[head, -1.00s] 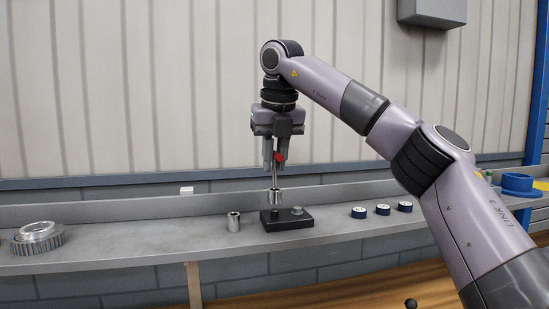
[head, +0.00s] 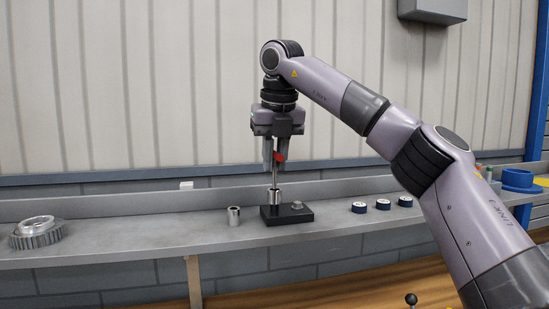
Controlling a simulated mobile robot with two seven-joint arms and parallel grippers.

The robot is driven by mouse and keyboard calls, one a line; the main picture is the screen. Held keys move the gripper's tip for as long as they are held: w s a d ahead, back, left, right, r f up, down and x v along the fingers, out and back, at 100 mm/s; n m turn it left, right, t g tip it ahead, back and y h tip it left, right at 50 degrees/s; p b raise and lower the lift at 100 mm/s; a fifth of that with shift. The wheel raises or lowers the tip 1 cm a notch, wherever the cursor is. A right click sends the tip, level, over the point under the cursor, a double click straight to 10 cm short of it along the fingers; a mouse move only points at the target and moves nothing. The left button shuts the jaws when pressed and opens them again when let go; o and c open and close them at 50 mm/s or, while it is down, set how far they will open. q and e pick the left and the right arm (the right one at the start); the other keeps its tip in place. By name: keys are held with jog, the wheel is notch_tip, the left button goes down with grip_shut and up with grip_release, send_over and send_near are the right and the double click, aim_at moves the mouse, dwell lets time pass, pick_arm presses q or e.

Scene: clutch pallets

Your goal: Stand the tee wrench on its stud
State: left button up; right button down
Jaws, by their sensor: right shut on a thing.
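The tee wrench (head: 275,188) hangs upright from my right gripper (head: 275,158). Its slim shaft ends in a bright socket, and a red piece shows at the fingers. My right gripper is shut on its upper part. The socket is over the left part of a black stud block (head: 290,218) on the shelf. I cannot tell whether it rests on the stud there, since the socket hides it. A second stud or nut (head: 297,205) shows on the right part of the block. My left gripper is not in view.
A loose metal socket (head: 234,216) stands on the grey shelf (head: 130,235) left of the block. A metal gear (head: 36,233) lies far left. Several dark blue round pieces (head: 383,204) sit to the right, and a blue ring (head: 518,178) farther right. The shelf between gear and socket is clear.

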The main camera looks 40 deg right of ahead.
jog(key=shift+f+b, duration=0.55)
jog(key=shift+f, duration=0.3)
jog(key=c, duration=0.6)
grip_release()
jog(key=shift+o, duration=0.2)
jog(key=shift+r+p, duration=1.2)
jog(key=shift+r, duration=2.35)
